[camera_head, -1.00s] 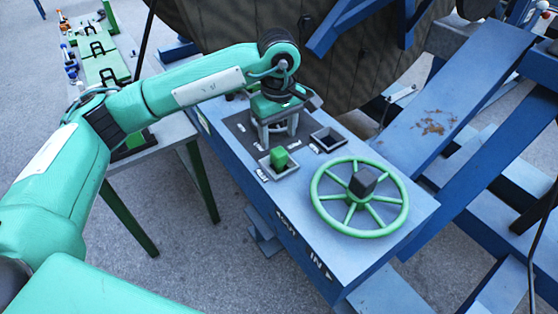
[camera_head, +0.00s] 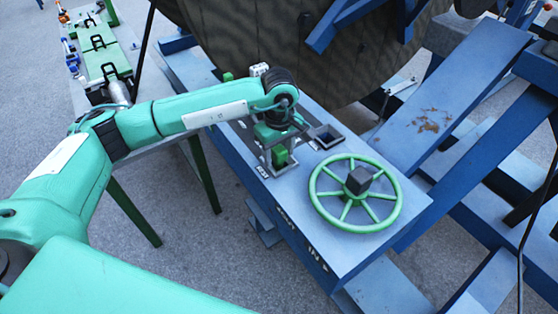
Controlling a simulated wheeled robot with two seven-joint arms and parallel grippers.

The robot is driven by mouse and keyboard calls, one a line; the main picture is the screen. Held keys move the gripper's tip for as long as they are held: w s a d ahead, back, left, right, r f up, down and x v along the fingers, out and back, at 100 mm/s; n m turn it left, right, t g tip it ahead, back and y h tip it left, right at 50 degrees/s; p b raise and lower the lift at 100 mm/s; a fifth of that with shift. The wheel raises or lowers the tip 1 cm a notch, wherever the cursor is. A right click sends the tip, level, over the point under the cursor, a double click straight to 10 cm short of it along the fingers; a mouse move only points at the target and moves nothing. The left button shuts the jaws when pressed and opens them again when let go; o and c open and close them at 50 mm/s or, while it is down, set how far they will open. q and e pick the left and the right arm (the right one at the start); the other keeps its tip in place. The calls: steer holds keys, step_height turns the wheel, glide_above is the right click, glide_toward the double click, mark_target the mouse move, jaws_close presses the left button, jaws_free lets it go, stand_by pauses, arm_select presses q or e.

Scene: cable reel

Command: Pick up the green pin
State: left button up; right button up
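The green pin (camera_head: 279,156) is a small green block in a small grey tray on the blue bench top. My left gripper (camera_head: 280,154) points down over this tray, and its grey fingers stand apart at either side of the pin. The gripper looks open, and I cannot tell whether the fingers touch the pin. The gripper hides part of the pin and most of the tray. My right gripper is not in view.
A green handwheel (camera_head: 356,193) with a dark block at its hub is close by on the right. A second small tray (camera_head: 325,136) lies behind. Another green block (camera_head: 228,77) and a white piece (camera_head: 259,70) are farther back. A large reel (camera_head: 290,60) stands behind the bench.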

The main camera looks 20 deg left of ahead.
arm_select(q)
jaws_close()
steer(key=shift+r, duration=0.15)
step_height(320, 180, up, 31)
steer(key=p, duration=0.2)
stand_by(1.8)
